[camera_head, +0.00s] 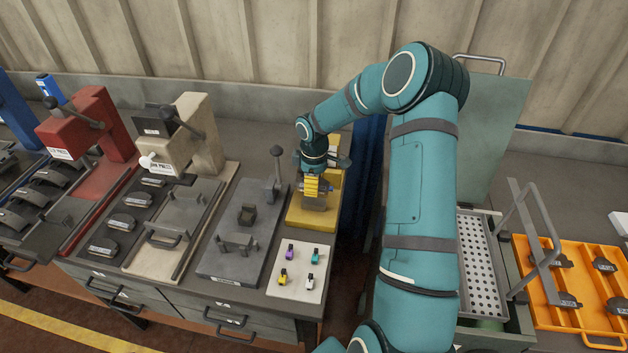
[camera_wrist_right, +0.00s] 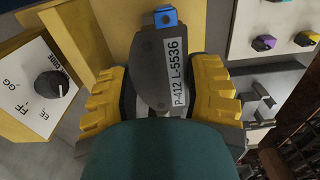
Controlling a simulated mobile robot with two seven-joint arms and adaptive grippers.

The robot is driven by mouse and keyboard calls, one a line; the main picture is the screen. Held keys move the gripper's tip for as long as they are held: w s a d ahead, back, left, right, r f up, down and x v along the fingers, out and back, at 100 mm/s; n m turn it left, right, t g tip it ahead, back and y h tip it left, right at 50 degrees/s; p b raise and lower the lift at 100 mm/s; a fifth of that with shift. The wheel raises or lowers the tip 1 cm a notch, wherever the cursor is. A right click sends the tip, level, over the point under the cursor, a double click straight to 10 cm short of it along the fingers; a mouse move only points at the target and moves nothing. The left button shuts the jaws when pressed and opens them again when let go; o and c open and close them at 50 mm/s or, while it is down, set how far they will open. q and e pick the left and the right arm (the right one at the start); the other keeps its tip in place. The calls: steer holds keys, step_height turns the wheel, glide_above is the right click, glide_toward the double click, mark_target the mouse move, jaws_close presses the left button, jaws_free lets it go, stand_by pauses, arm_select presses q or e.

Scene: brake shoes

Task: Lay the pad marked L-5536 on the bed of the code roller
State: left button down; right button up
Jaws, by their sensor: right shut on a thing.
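The pad marked L-5536 (camera_wrist_right: 160,75) is dark grey with a white label reading P-412 L-5536. My right gripper (camera_head: 317,187) is shut on it, with the yellow ridged fingers (camera_wrist_right: 163,100) on either side of it in the wrist view. The yellow machine, apparently the code roller (camera_head: 298,217), is under the gripper in the head view. Its dial (camera_wrist_right: 48,85), lettered EE, FF and GG, shows in the wrist view. A blue part (camera_wrist_right: 165,17) is close to the pad's far end. I cannot tell whether the pad touches the bed. My left gripper is not in view.
A white board (camera_head: 297,272) with several small coloured pieces lies in front of the machine. A grey fixture (camera_head: 225,255) stands to its left, then cream (camera_head: 190,140) and red (camera_head: 92,125) presses. An orange tray (camera_head: 570,280) holds pads at right, beside a perforated basket (camera_head: 480,250).

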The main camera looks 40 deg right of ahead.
mark_target(314, 201)
steer(key=shift+f+b, duration=1.65)
steer(key=shift+f, duration=1.1)
steer(key=shift+f, duration=0.3)
steer(key=o, duration=1.3)
step_height(314, 201, up, 12)
steer(key=shift+r, duration=0.1)
